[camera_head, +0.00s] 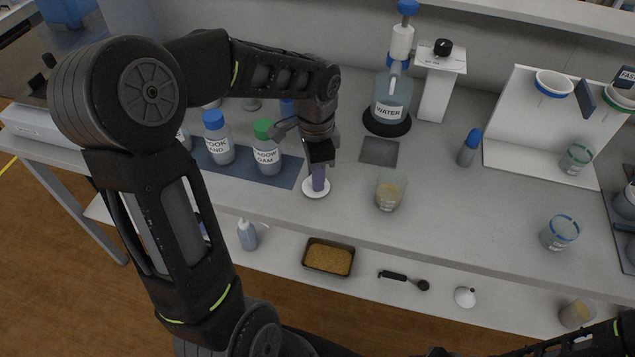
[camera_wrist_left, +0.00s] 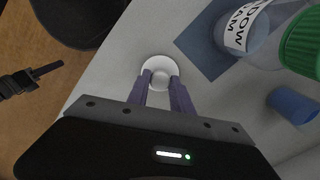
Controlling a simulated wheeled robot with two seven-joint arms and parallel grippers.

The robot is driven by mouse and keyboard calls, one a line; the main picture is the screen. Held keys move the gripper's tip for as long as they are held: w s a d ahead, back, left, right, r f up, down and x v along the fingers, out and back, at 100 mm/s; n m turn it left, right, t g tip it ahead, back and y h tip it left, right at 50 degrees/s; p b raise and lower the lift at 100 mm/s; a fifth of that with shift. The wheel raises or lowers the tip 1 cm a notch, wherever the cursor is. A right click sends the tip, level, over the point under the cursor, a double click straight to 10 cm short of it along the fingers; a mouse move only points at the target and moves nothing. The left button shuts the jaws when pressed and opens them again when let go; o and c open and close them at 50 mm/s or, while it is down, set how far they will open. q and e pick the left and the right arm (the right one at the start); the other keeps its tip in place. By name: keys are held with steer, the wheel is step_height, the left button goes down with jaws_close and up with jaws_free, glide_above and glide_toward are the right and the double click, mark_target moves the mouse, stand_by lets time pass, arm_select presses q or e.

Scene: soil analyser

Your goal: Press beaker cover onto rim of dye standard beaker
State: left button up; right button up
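A round white disc, which looks like the beaker cover (camera_head: 309,192), is at the counter's front, below my left gripper (camera_head: 318,184). In the left wrist view the cover (camera_wrist_left: 158,61) lies beyond and between the purple fingertips (camera_wrist_left: 161,80). The fingers stand apart at its middle; whether they grip a knob there is unclear. A glass beaker with yellowish contents (camera_head: 389,194) stands to the right of the cover, uncovered. Other beakers are one with a blue rim (camera_head: 560,233) and one with a green band (camera_head: 577,158). I cannot read which is the dye standard. My right gripper is out of view.
Labelled bottles with blue (camera_head: 218,145) and green caps (camera_head: 266,155) stand on a dark mat left of my gripper. A water dispenser (camera_head: 391,105) stands behind, and a blue-capped bottle (camera_head: 468,150) to the right. The counter between the yellowish and blue-rimmed beakers is clear.

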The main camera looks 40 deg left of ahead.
arm_select(q)
jaws_close()
steer(key=shift+r+p, duration=2)
steer(key=shift+r, duration=0.5)
